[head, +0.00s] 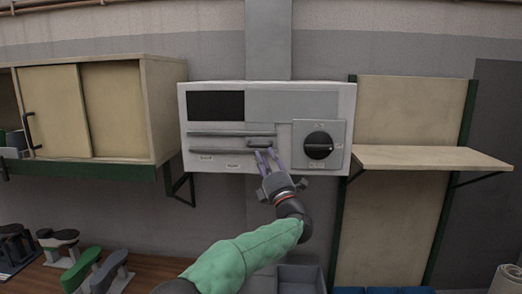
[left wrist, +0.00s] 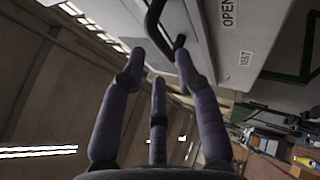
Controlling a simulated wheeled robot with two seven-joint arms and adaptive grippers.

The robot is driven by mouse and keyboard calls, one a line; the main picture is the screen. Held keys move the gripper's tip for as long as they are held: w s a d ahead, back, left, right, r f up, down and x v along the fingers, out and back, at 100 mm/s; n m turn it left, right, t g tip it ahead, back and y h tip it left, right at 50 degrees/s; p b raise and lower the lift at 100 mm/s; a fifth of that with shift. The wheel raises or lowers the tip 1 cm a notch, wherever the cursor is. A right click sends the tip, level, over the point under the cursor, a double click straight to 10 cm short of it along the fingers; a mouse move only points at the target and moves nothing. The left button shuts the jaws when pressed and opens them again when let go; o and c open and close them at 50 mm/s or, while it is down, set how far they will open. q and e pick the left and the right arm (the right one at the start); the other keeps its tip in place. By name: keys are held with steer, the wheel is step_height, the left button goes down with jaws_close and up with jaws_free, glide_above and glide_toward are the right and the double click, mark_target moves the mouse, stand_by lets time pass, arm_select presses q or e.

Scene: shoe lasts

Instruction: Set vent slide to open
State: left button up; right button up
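The vent slide is on the light grey wall box (head: 270,174), where two long horizontal rails (head: 225,150) run across its front. Its dark handle (head: 262,143) is at the right part of the rails. My left gripper (head: 265,154) reaches up to just below the handle, with its purple fingers spread. In the left wrist view the black curved handle (left wrist: 154,28) lies between the tips of my open fingers (left wrist: 158,62). Whether a finger touches it I cannot tell. Labels reading OPEN (left wrist: 229,14) and VENT (left wrist: 245,58) show beside it. My right gripper is not in view.
A black rotary knob (head: 318,146) is on the box, right of the handle. A cabinet with sliding doors (head: 55,105) is at left, a wooden shelf (head: 430,158) at right. Shoe lasts (head: 80,270) stand on the bench below left. A grey bin (head: 300,279) is below.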

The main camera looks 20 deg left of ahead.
arm_select(q)
steer(key=v, duration=0.6)
steer(key=shift+d, duration=0.15)
